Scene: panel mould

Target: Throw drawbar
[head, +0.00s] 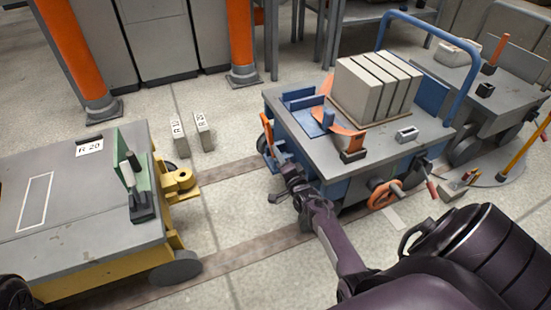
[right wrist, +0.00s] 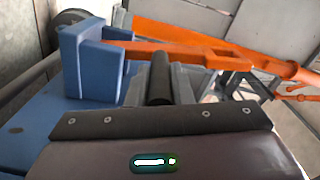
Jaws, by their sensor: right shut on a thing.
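The trolley (head: 340,165) has a grey top and blue sides. At its left end an orange drawbar (head: 267,130) stands tilted up; in the right wrist view an orange slotted bar (right wrist: 190,50) runs beside a blue block (right wrist: 88,62). My right gripper (head: 287,168) is at this end of the trolley, low beside the orange bar. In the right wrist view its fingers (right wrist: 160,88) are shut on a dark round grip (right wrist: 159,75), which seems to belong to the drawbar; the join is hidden. My left gripper is not in view.
A yellow-and-grey tug (head: 75,215) marked R 20 stands left, its yellow coupling (head: 180,180) facing the trolley across a floor gap.

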